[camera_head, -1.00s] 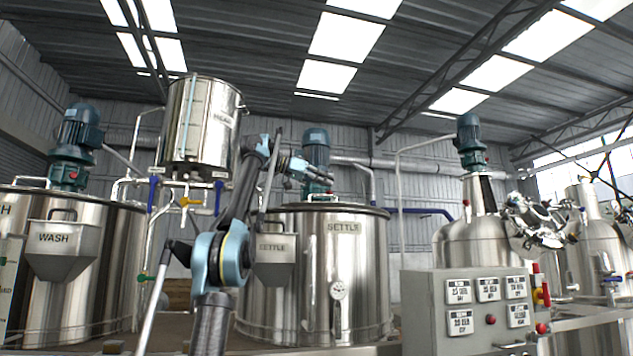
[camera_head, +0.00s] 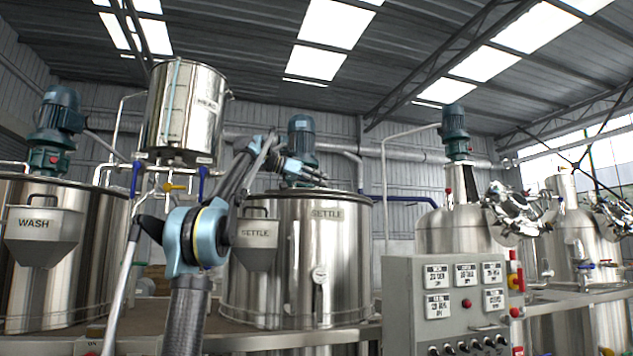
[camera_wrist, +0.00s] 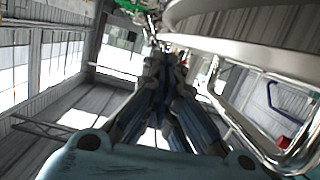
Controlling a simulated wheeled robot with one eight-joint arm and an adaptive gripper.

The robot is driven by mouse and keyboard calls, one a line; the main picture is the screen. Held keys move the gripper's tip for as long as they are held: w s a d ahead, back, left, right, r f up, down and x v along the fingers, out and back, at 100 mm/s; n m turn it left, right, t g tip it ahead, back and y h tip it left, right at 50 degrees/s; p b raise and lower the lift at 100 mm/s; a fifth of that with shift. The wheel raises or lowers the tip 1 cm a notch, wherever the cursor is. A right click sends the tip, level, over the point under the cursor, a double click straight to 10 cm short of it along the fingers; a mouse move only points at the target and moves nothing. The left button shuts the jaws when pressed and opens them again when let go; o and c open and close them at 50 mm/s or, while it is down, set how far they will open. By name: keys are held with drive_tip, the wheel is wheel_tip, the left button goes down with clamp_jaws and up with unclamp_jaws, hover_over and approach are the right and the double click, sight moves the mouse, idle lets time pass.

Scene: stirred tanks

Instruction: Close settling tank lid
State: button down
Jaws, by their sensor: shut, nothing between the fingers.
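The settling tank (camera_head: 345,255) is a steel cylinder marked SETTLE, right of my arm in the head view. Its top (camera_head: 345,193) is seen nearly edge-on, with a blue-green motor (camera_head: 302,135) above it. I cannot clearly tell how the lid sits; my arm covers part of that area. My gripper (camera_head: 322,178) is shut and empty, just above the tank top and in front of the motor's base. In the wrist view my gripper's dark fingers (camera_wrist: 165,65) lie together, beside a curved metal rim (camera_wrist: 240,45) at the upper right.
A hopper (camera_head: 258,243) with a handle hangs on the tank's front left. A WASH tank (camera_head: 95,265) stands at left, and a raised steel vessel (camera_head: 187,110) behind my arm. A grey control box (camera_head: 400,300) stands at front right. Pipes run along the back wall.

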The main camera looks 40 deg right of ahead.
drive_tip(key=shift+f, duration=0.1)
drive_tip(key=shift+s+a+f+m, duration=0.15)
drive_tip(key=shift+f+m, duration=0.1)
drive_tip(key=shift+f, duration=0.4)
drive_tip(key=shift+s+d+f+m, duration=0.1)
drive_tip(key=shift+f+m, duration=0.15)
drive_tip(key=shift+f, duration=0.35)
drive_tip(key=shift+w+r, duration=0.15)
drive_tip(key=shift+r, duration=0.4)
wheel_tip(320, 180, up, 3)
drive_tip(key=v, duration=0.8)
drive_tip(key=shift+a, duration=0.2)
drive_tip(key=shift+v, duration=0.9)
